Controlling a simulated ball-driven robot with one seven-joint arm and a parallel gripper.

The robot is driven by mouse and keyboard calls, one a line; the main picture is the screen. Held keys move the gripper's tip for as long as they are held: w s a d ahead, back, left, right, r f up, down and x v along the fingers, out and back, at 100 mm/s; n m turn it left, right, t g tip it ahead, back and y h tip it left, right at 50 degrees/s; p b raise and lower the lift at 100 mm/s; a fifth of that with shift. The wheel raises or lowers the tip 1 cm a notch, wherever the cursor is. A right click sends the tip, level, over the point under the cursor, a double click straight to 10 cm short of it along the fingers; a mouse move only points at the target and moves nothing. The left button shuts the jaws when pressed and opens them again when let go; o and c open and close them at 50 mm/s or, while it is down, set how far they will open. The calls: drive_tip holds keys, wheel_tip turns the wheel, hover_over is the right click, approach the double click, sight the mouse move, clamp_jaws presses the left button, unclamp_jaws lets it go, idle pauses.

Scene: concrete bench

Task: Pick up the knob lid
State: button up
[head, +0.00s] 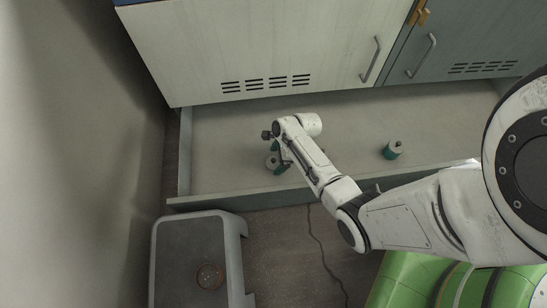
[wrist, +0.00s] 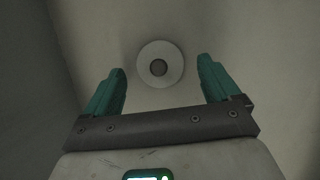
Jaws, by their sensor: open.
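The knob lid is a pale round disc with a darker round knob in its middle. It shows in the wrist view (wrist: 160,66), beyond my fingertips and centred between them. In the head view a small pale round thing (head: 271,162), partly hidden by my gripper, appears to be this lid on the bench. My gripper (head: 279,157) points down over it at the left part of the bench. Its two teal fingers are spread apart in the wrist view (wrist: 162,72), with nothing between them. The lid appears untouched.
A small pale and teal round item (head: 392,150) stands farther right on the bench (head: 225,135). Cabinets (head: 270,45) rise behind. A grey stool (head: 185,255) with a brown ring-like dish (head: 210,276) stands in front. The bench around the lid is mostly clear.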

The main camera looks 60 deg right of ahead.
drive_tip(key=shift+w+a+f, duration=0.1)
drive_tip(key=shift+w+f, duration=0.05)
drive_tip(key=shift+f, duration=0.3)
drive_tip(key=shift+c, duration=0.3)
drive_tip(key=c, duration=1.1)
